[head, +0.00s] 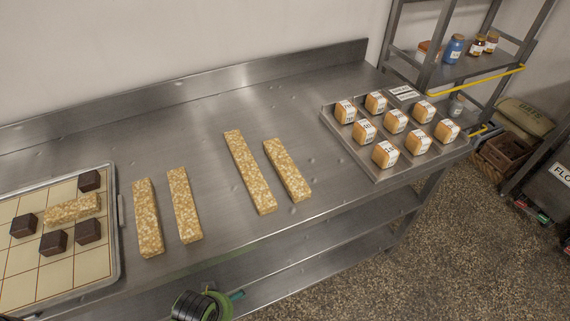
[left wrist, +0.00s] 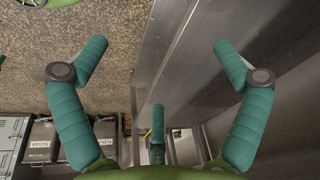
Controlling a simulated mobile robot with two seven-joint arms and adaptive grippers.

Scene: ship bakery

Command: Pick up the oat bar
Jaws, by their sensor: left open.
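Several pale, grainy oat bars show in the head view. Two lie side by side on the steel table left of centre, the left bar (head: 148,217) and its neighbour (head: 185,204). Two more lie near the middle, a longer-looking bar (head: 250,171) and one to its right (head: 288,170). Another oat bar (head: 72,208) lies across the gridded tray (head: 112,250) at left. My left gripper (left wrist: 160,44) is open and empty in the left wrist view, its teal fingers spread, with no bar between them. A green and black part of my arm shows at the head view's bottom edge, apart from the bars.
Dark brown blocks (head: 54,242) sit around the bar on the gridded tray. A metal tray (head: 352,152) of labelled orange-and-white cubes (head: 385,154) stands at the table's right end. A raised ledge (head: 200,83) runs along the back. Bare steel separates the bar pairs.

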